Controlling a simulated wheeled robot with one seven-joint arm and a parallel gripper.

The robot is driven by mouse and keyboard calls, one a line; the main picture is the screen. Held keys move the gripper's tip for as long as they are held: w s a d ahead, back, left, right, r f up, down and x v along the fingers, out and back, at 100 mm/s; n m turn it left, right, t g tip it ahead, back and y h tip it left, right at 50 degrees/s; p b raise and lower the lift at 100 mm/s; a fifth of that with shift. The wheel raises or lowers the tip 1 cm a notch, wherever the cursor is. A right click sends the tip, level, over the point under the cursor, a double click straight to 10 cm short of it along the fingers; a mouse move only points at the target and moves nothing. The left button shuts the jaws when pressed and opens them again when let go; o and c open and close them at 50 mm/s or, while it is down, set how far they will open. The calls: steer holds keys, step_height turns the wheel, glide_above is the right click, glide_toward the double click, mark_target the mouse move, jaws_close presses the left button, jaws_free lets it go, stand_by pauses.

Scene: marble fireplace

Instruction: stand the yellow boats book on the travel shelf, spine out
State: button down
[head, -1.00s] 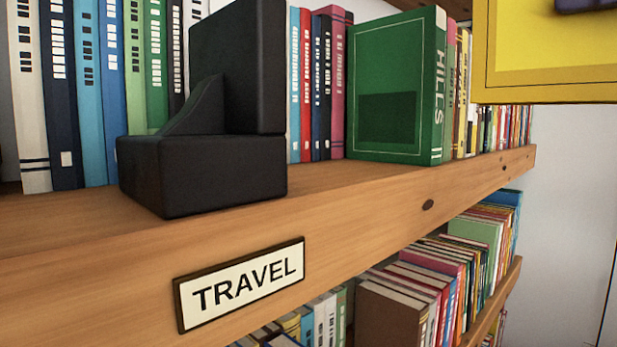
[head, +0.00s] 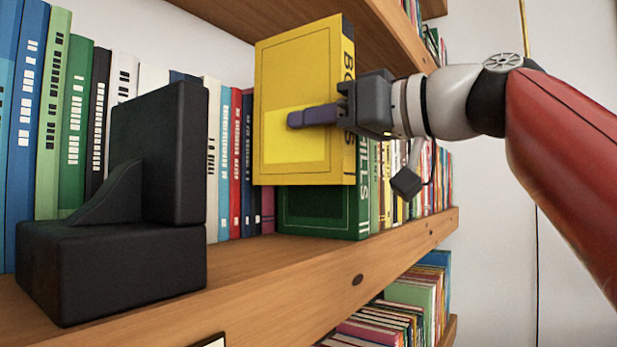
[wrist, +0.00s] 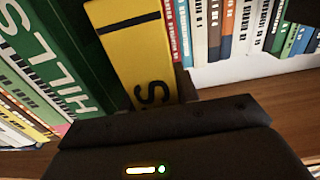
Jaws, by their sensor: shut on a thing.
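The yellow boats book (head: 300,75) is upright in the head view, held above the travel shelf (head: 290,262). My gripper (head: 325,115) is shut on it from the spine side, with one finger across the yellow cover. The dark-topped spine faces right, and my gripper hides part of its lettering. In the wrist view the book's yellow spine (wrist: 136,50) shows a black letter S. The book's bottom edge is clear of the shelf and overlaps the green Hills book (head: 318,212) in the picture.
A black bookend (head: 160,150) stands at the left on the shelf, with bare board between it and the green book. A row of books (head: 75,110) lines the back. Another shelf (head: 335,40) is above. The TRAVEL label (head: 210,341) is mostly cut off.

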mark_target(310, 177)
steer(key=shift+w+a+f, duration=0.35)
steer(key=shift+a+f, duration=0.1)
steer(key=shift+f, duration=0.05)
steer(key=shift+s+d+f, duration=0.1)
steer(key=shift+f, duration=0.3)
steer(key=shift+f+b, duration=0.5)
steer(key=shift+f, duration=0.1)
step_height(310, 177, down, 3)
steer(key=shift+b, duration=0.7)
steer(key=shift+w+a+f, duration=0.2)
steer(key=shift+a+f, duration=0.05)
steer(key=shift+f, duration=0.2)
